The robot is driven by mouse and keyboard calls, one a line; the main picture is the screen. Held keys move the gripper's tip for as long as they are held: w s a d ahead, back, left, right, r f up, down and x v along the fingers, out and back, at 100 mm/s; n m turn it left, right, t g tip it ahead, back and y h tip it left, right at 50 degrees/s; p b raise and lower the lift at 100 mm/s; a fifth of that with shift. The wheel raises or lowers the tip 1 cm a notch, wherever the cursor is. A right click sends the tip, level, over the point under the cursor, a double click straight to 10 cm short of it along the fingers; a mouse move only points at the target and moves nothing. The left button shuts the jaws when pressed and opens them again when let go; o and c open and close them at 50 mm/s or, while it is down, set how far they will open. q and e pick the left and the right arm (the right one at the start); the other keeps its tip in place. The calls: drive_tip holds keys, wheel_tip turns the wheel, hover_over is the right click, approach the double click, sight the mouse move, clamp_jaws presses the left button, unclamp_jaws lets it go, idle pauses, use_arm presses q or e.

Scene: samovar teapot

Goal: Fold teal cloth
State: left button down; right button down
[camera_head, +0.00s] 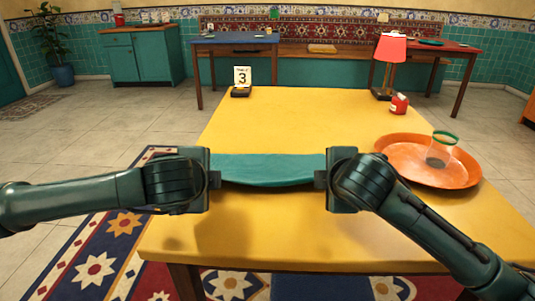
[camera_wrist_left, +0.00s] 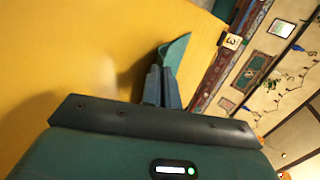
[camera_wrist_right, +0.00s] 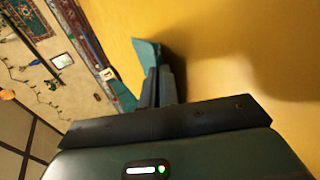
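The teal cloth (camera_head: 268,169) is stretched between my two grippers above the yellow table (camera_head: 300,115), its near edge sagging slightly. My left gripper (camera_head: 215,180) is shut on the cloth's left end. In the left wrist view the fingers (camera_wrist_left: 162,85) are together, with a corner of cloth (camera_wrist_left: 174,52) beyond them. My right gripper (camera_head: 320,179) is shut on the cloth's right end. In the right wrist view the fingers (camera_wrist_right: 160,85) are together, with cloth (camera_wrist_right: 147,52) beyond them. Shadows of the grippers lie on the table below.
A red container (camera_head: 399,104) and a red-shaded lamp (camera_head: 390,50) stand at the back right. A number 3 sign (camera_head: 242,77) stands at the back left. The table's middle and front are clear.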

use_arm(q)
drive_tip(key=c, duration=2.1)
unclamp_jaws()
use_arm(e)
drive_tip(key=c, duration=2.1)
unclamp_jaws()
use_arm(q)
drive_tip(key=o, duration=0.8)
use_arm(e)
drive_tip(key=o, duration=0.8)
use_arm(q)
drive_tip(key=shift+s+r, duration=0.15)
drive_tip(key=shift+r, duration=0.2)
use_arm(e)
drive_tip(key=shift+s+r, duration=0.15)
drive_tip(key=shift+r, duration=0.25)
use_arm(q)
drive_tip(key=s+r, duration=0.4)
drive_tip(key=r, duration=0.1)
drive_tip(key=s+r, duration=0.1)
drive_tip(key=r, duration=0.2)
drive_tip(key=shift+s+r, duration=0.15)
drive_tip(key=shift+s, duration=0.25)
use_arm(e)
drive_tip(key=s+r, duration=0.3)
drive_tip(key=r, duration=0.2)
drive_tip(key=s+r, duration=0.2)
drive_tip(key=r, duration=0.1)
drive_tip(key=shift+s+r, duration=0.1)
drive_tip(key=shift+s, duration=0.25)
